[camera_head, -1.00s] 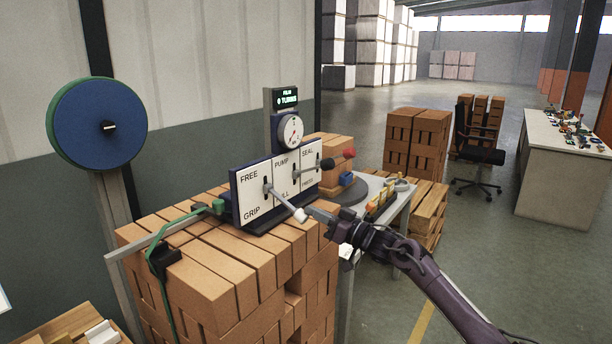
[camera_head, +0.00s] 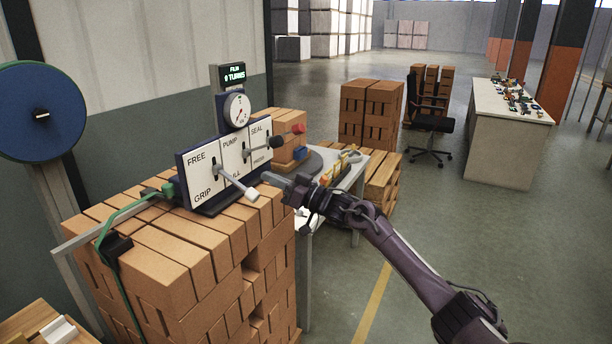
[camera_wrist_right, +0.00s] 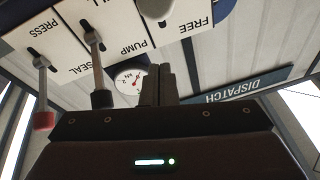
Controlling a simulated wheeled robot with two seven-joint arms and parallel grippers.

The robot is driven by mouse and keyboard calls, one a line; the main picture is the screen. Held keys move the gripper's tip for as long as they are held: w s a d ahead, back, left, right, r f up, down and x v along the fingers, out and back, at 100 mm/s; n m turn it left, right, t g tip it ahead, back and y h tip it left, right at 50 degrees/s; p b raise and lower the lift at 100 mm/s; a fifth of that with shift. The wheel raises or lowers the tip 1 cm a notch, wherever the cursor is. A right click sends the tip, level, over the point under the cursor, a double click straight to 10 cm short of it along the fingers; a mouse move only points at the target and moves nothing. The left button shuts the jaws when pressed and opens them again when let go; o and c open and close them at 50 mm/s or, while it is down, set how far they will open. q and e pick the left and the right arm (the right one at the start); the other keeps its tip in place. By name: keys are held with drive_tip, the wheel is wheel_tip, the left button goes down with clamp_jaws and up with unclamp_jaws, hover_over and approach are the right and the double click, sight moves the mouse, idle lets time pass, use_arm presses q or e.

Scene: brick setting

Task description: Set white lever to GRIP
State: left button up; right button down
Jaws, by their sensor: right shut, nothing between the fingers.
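The white lever (camera_head: 236,184) sticks out of the left slot of the white control panel (camera_head: 202,178), between the labels FREE above and GRIP below. Its shaft slants down and right to a white knob; I cannot tell its exact setting. My right gripper (camera_head: 268,178) is shut and empty, just right of and slightly above the knob, seemingly apart from it. In the right wrist view the shut fingers (camera_wrist_right: 159,84) point at the panel, with the pale knob (camera_wrist_right: 155,8) at the top edge. My left gripper is not in view.
Right of the white lever are a black-knobbed lever (camera_head: 276,142) under PUMP and a red-knobbed lever (camera_head: 298,129) under SEAL. A gauge (camera_head: 237,110) stands above. The panel rests on stacked bricks (camera_head: 185,255). A side table (camera_head: 348,180) with small items is behind my arm.

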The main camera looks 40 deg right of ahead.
drive_tip(key=b+v, duration=0.2)
drive_tip(key=v, duration=0.8)
drive_tip(key=shift+s+d+r, duration=0.1)
drive_tip(key=shift+r, duration=0.05)
